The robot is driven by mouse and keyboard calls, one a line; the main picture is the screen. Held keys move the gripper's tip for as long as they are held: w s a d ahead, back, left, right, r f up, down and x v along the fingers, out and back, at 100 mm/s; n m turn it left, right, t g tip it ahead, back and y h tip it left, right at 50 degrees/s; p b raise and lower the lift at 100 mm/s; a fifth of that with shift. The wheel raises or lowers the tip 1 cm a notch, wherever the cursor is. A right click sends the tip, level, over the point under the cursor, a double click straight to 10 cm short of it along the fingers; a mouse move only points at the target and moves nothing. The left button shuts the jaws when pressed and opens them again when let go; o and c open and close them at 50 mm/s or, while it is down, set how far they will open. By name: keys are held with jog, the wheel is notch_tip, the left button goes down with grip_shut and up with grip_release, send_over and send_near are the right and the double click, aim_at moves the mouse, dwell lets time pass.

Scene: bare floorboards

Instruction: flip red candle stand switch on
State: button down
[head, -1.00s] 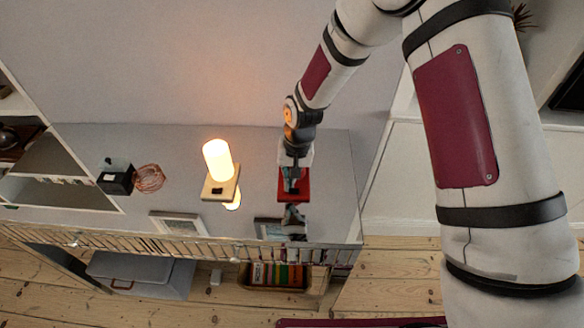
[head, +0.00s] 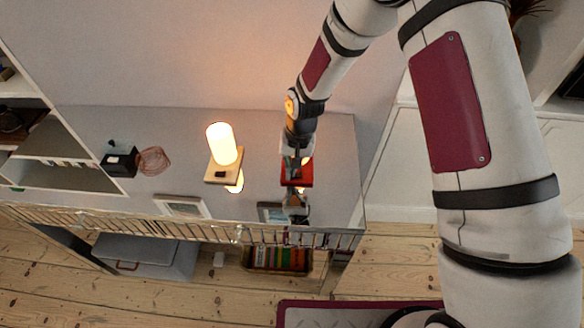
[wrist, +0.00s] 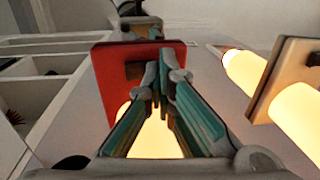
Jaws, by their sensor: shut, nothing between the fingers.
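The red candle stand (head: 304,175) is on the grey surface, mostly hidden by my arm in the head view. In the wrist view its red plate (wrist: 110,85) fills the middle left, with a dark switch (wrist: 135,70) close to my fingertips. A bright yellow-orange glow (wrist: 150,145) shows below the plate, between and behind my fingers. My gripper (wrist: 160,80) is shut and empty, its tips in front of the red plate beside the switch. I cannot tell whether they touch it. In the head view my gripper (head: 298,158) is over the stand.
A wooden candle stand (head: 222,174) with a lit candle (head: 222,143) is left of the red one. A black box (head: 120,161) and copper wire piece (head: 154,160) lie further left. Picture frames (head: 182,207) lie near the front edge, above a railing (head: 150,226).

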jog(key=shift+d, duration=0.1)
jog(key=shift+d+r, duration=0.2)
jog(key=shift+d, duration=0.45)
notch_tip(320, 180, up, 14)
jog(key=a, duration=0.1)
jog(key=shift+a+p, duration=0.35)
dwell(0.4)
